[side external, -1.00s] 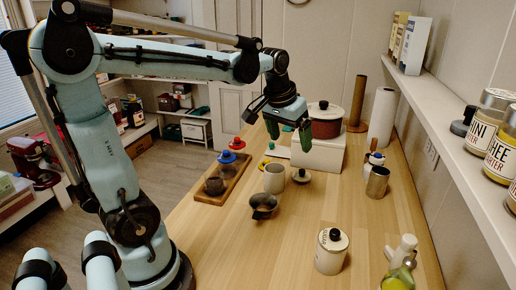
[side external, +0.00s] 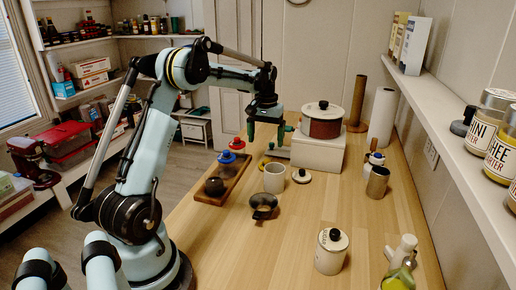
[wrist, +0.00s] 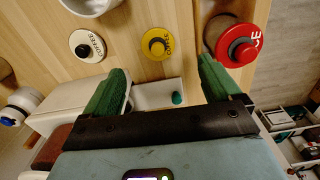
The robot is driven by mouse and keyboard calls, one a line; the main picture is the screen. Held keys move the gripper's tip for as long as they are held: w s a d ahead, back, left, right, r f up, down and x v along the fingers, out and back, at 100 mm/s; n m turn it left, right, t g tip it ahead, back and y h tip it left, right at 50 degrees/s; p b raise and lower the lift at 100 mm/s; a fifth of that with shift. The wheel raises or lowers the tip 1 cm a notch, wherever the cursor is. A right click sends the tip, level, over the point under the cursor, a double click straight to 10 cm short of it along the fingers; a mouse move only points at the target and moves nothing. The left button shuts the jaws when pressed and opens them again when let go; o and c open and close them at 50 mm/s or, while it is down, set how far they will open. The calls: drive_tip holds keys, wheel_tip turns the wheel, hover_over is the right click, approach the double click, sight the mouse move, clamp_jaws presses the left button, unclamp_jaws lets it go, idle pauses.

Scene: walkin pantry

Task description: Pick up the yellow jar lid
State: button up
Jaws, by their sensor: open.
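The yellow jar lid (wrist: 156,44), with a dark knob, lies flat on the wooden counter in the wrist view. In the side view only a small part of the yellow lid (side external: 263,165) shows, near the wooden tray. My gripper (side external: 266,136) points down above the far part of the counter. In the wrist view my gripper (wrist: 161,64) has its two green fingers spread wide, with nothing between them. The lid appears just beyond the fingertips, between their lines, and apart from them.
A wooden tray (side external: 205,198) with several lidded jars stands left; its red lid (wrist: 228,55) is near the right finger. A coffee lid (wrist: 87,45) lies left of the yellow one. A white box (side external: 318,158) bears a red pot (side external: 322,128). A white mug (side external: 274,180) stands nearer.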

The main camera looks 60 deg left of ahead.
sight(267, 160)
drive_tip(key=f, duration=0.9)
drive_tip(key=shift+w, duration=0.3)
drive_tip(key=c, duration=1.1)
